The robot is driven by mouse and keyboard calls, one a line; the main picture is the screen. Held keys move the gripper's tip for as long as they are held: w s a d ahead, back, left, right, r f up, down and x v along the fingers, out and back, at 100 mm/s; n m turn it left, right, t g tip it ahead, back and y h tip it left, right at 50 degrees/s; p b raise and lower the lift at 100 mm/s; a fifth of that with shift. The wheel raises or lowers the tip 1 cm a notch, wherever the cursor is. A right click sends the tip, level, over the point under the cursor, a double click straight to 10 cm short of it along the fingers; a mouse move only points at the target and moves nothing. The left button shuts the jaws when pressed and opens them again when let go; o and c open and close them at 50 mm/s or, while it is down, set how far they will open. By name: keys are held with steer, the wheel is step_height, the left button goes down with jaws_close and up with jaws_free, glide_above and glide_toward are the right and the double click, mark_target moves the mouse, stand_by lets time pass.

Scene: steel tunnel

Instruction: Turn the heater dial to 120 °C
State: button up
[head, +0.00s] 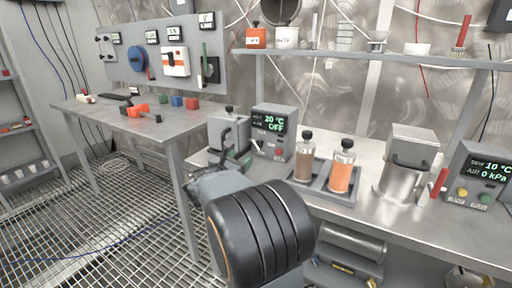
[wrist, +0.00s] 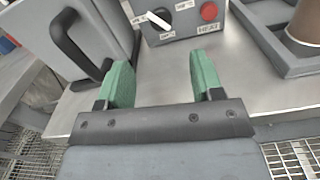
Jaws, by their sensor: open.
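The heater (head: 274,130) is a grey box on the right-hand steel bench in the head view. Its display reads 20 °C and OFF. In the wrist view its dial (wrist: 158,19) is a black knob with a white pointer bar lying diagonally, with small labels around it. A red button (wrist: 208,11) marked HEAT sits to the right of the dial. My gripper (wrist: 163,78) has green fingers, open and empty, below and in front of the dial and apart from it. In the head view my gripper (head: 236,158) is partly hidden by my arm, just left of the heater's front.
A grey box with a black handle (wrist: 80,42) stands close left of the dial. A tray (head: 340,195) with two bottles stands right of the heater. A steel canister (head: 407,165) and a control box (head: 477,175) stand farther right. Bare bench lies before the heater.

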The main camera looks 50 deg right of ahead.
mark_target(257, 145)
steer(key=b+x, duration=0.1)
steer(key=x, duration=0.9)
steer(key=shift+d, duration=0.35)
steer(key=shift+b, duration=0.35)
steer(key=c, duration=0.9)
